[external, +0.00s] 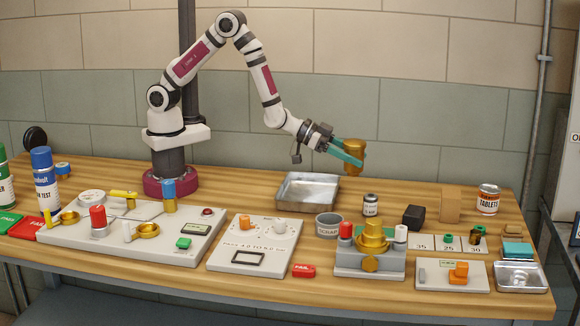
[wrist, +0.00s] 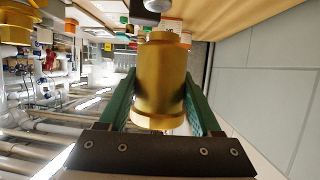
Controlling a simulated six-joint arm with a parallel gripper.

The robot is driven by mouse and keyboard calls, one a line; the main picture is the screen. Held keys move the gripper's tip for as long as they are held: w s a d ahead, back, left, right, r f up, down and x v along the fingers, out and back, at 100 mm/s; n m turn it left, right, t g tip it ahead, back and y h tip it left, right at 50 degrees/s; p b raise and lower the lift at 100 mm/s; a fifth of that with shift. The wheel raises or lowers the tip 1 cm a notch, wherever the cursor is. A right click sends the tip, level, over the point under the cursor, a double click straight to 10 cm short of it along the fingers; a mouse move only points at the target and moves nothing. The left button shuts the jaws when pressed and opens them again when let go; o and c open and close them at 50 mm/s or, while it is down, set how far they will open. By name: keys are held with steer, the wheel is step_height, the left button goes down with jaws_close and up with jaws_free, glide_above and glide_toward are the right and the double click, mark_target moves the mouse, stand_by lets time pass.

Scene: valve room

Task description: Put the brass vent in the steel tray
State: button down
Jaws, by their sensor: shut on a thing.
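The brass vent (external: 354,149) is a gold-coloured cylinder held in the air above the table. My gripper (external: 349,157) is shut on it with its green fingers. In the wrist view the brass vent (wrist: 161,80) fills the middle, between the two green fingers (wrist: 160,100). The steel tray (external: 307,204) is a shallow, empty rectangular tray on the table, below and to the left of my gripper. A smaller steel tray (external: 520,280) sits at the table's front right corner.
A brass fitting (external: 372,240) stands on a grey fixture in front. A grey scrap cup (external: 328,225), a small canister (external: 370,204), a black block (external: 413,217) and a tablets tin (external: 488,199) stand nearby. Panels with knobs fill the front left.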

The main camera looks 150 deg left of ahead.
steer(key=s+d+n+g+y, duration=0.25)
steer(key=s+d, duration=0.25)
steer(key=d, duration=0.3)
steer(key=s+d+n+g+y, duration=0.2)
steer(key=s+d+n+g, duration=0.25)
steer(key=d, duration=0.25)
glide_above(309, 198)
steer(key=shift+h, duration=0.25)
step_height(309, 198, down, 10)
steer(key=shift+s+a+r, duration=0.1)
steer(key=shift+r, duration=0.05)
steer(key=shift+f, duration=0.3)
steer(key=shift+f, duration=0.15)
steer(key=shift+c, duration=0.4)
jaws_free()
